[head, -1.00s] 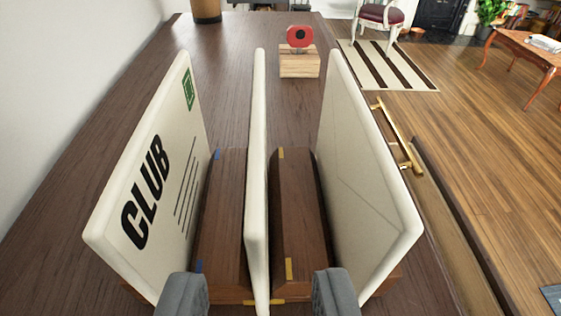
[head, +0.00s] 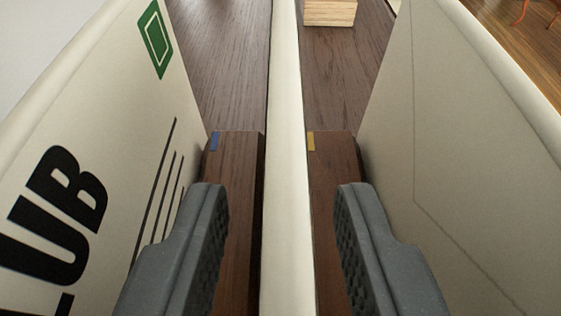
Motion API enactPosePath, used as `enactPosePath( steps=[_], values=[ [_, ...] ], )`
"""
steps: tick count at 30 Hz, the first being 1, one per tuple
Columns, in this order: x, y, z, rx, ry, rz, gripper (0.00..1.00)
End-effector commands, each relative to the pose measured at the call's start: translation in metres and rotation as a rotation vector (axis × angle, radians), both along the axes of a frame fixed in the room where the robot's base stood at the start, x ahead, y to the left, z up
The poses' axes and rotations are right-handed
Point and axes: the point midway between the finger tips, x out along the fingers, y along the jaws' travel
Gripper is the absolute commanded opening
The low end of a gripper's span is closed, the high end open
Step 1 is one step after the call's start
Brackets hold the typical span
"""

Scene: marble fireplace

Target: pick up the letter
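Three white letters stand upright in a dark wooden rack (head: 240,190) with blue and yellow marks. The left letter (head: 110,105) shows large black text, thin black lines and a green stamp. The middle letter (head: 286,150) is seen edge-on. The right letter (head: 455,160) shows a faint fold line. My gripper (head: 281,215) is open, with one grey finger on each side of the middle letter. A gap shows between each finger and that letter. The fingers are between the two outer letters, close to their inner faces; whether they touch them I cannot tell.
A pale wooden block (head: 330,12) stands farther back on the dark wooden tabletop (head: 225,65). A white wall is at the far left, and wooden floor (head: 530,30) shows at the upper right. The outer letters leave little side room.

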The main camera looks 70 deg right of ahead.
Motion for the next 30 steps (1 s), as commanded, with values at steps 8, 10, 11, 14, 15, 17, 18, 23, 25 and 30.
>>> enactPosePath(
  steps=[8, 10, 11, 14, 15, 17, 18, 23, 25, 30],
  values=[
    [0.000, 0.000, 0.000, 0.000, -0.001, 0.000, 0.00],
    [0.000, 0.000, 0.000, 0.000, -0.001, -0.001, 0.00],
    [0.000, 0.000, 0.000, 0.000, -0.001, -0.001, 0.00],
    [0.000, 0.000, 0.000, 0.000, -0.001, -0.001, 0.00],
    [0.000, 0.000, 0.001, 0.000, -0.001, -0.001, 0.00],
    [0.000, 0.000, 0.004, 0.001, -0.001, -0.002, 0.00],
    [0.000, 0.000, 0.007, 0.001, -0.001, -0.002, 0.00],
    [0.000, 0.000, 0.032, 0.002, -0.004, -0.002, 0.00],
    [0.000, 0.000, 0.047, 0.002, -0.006, -0.002, 0.00],
    [0.000, 0.000, 0.077, 0.003, -0.005, -0.001, 0.00]
  ],
)
